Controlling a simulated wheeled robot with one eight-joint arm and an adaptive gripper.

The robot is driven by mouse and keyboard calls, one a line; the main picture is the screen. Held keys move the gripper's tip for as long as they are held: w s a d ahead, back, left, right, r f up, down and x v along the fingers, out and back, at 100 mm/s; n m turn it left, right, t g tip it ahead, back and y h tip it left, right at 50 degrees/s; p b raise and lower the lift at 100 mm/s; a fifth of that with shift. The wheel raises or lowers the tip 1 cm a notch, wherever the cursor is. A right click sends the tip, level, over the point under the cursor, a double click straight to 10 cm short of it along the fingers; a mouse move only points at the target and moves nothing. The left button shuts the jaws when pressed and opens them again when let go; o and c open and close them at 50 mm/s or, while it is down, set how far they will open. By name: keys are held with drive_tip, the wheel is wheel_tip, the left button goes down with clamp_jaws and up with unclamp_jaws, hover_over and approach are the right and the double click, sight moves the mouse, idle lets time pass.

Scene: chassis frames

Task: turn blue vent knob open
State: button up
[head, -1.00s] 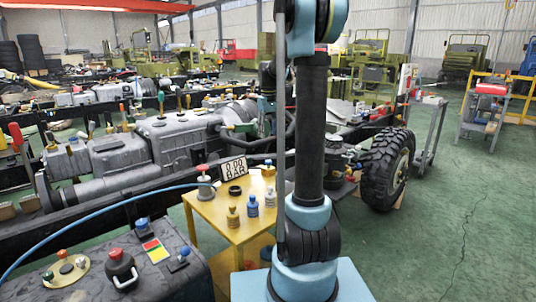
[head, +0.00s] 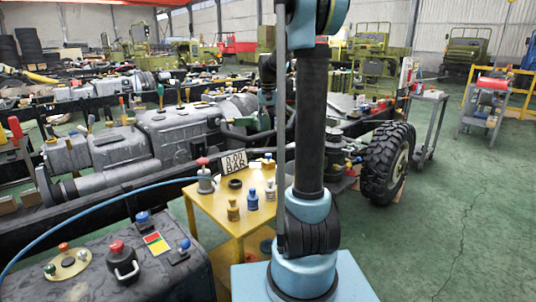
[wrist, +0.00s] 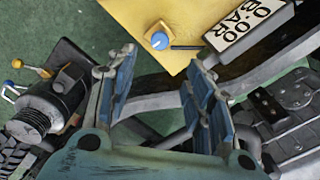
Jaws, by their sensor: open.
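A small blue knob (wrist: 160,40) sits on an orange-yellow block on the yellow table in the wrist view, beside the 0.00 BAR sign (wrist: 239,28). In the head view the small blue knob (head: 268,157) shows at the table's far edge, right of the sign (head: 235,162). Which blue knob is the vent knob is not labelled. My gripper (wrist: 160,72) is open, its two blue-grey fingers apart with nothing between them. The knob appears above the gap between the fingertips in the wrist view. In the head view my arm hides most of the area behind it.
The yellow table (head: 213,199) also holds a red-topped grey fitting (head: 204,176), a black ring (head: 235,184) and several capped bottles. A dark box (head: 95,290) with red and blue controls stands front left. A blue hose (head: 90,208) crosses the left.

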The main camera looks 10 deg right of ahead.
sight(268, 154)
wheel_tip(268, 154, down, 13)
drive_tip(key=shift+f, duration=0.15)
idle(0.4)
drive_tip(key=shift+c, duration=0.6)
drive_tip(key=c, duration=0.9)
